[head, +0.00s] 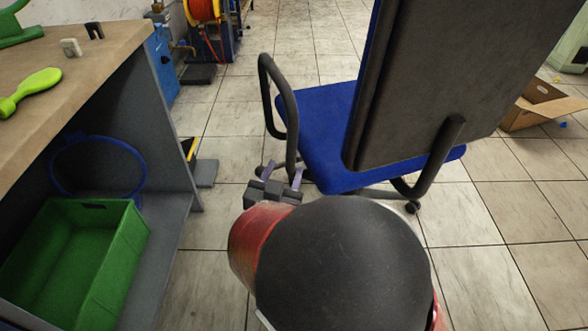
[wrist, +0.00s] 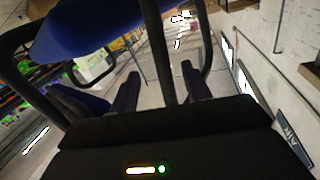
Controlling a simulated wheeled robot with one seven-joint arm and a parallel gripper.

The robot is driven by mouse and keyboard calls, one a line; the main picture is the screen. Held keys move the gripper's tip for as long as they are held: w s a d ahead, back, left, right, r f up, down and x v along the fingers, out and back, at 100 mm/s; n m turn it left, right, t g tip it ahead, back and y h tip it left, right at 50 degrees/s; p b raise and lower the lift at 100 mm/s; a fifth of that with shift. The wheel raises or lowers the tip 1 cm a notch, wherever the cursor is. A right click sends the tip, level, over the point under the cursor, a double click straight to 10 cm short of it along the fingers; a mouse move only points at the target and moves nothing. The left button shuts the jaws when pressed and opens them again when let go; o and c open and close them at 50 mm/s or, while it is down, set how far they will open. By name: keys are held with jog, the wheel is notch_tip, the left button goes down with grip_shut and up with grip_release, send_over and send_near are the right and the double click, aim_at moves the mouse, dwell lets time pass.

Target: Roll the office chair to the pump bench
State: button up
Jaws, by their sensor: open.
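The office chair has a blue seat (head: 325,135), a tall dark back (head: 425,80) and black armrests; it stands on the tiled floor ahead of me. Its left armrest (head: 290,110) rises above my gripper (head: 283,174). My gripper is open, low beside the seat's left edge. In the wrist view a dark bar of the chair (wrist: 162,50) passes between the two fingers (wrist: 160,88), with the blue seat (wrist: 90,28) above; contact cannot be told. A wooden-topped bench (head: 110,50) is at the left; I cannot tell whether it is the pump bench.
On the bench lie a lime-green paddle-like object (head: 30,92) and small blocks. A green crate (head: 70,262) sits on its lower shelf. Blue machinery (head: 160,55) stands behind it. An open cardboard box (head: 540,105) is at right. Tiled floor at lower right is clear.

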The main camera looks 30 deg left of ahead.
aim_at(290, 155)
jog(key=shift+s, duration=0.1)
dwell(0.3)
jog(key=shift+x, duration=3.9)
grip_shut()
